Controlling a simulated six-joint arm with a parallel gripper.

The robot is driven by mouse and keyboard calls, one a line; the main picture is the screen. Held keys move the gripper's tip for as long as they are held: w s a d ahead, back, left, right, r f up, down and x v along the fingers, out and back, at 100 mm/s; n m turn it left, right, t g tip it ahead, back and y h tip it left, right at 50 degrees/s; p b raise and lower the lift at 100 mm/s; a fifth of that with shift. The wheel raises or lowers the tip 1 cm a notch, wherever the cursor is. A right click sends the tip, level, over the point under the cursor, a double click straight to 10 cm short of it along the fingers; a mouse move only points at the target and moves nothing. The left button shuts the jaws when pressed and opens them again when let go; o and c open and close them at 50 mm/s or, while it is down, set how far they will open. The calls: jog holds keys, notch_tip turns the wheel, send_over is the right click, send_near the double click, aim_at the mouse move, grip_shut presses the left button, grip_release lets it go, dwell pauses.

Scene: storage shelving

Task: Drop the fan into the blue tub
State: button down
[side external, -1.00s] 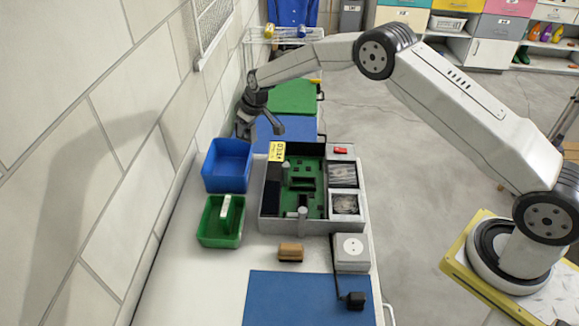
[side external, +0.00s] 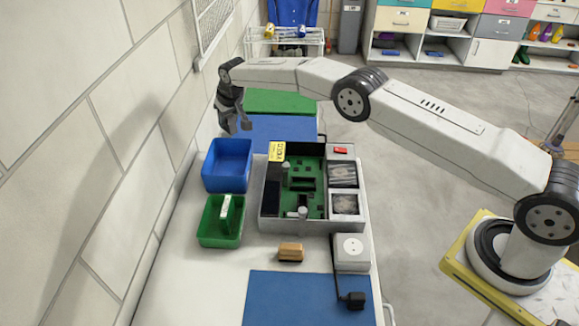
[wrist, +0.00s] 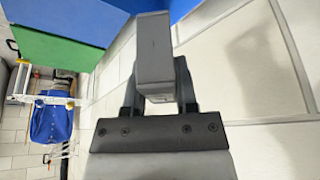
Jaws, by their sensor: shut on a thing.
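My gripper (side external: 236,122) is shut on a grey, box-shaped thing, taken to be the fan (wrist: 154,50), seen end-on between the fingers in the wrist view. In the side view the held fan is hard to make out against the dark fingers. The empty-looking blue tub (side external: 227,185) stands on the bench against the wall. My gripper is raised above its far edge, apart from it. A blue patch at the top of the wrist view may be the tub.
A green tub (side external: 221,239) with a pale upright piece stands nearer. The open grey case (side external: 310,227) with a green board and two square, fan-like units is right of the tubs. A brown-topped block (side external: 290,252) and a white socket box (side external: 351,254) are in front.

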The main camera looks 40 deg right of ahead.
aim_at(232, 118)
jog(key=shift+f, duration=3)
jog(key=shift+c, duration=1.6)
grip_release()
jog(key=shift+r, duration=0.25)
jog(key=shift+s+r, duration=0.2)
jog(key=shift+r, duration=0.25)
jog(key=shift+v, duration=3.05)
jog(key=shift+s, duration=0.15)
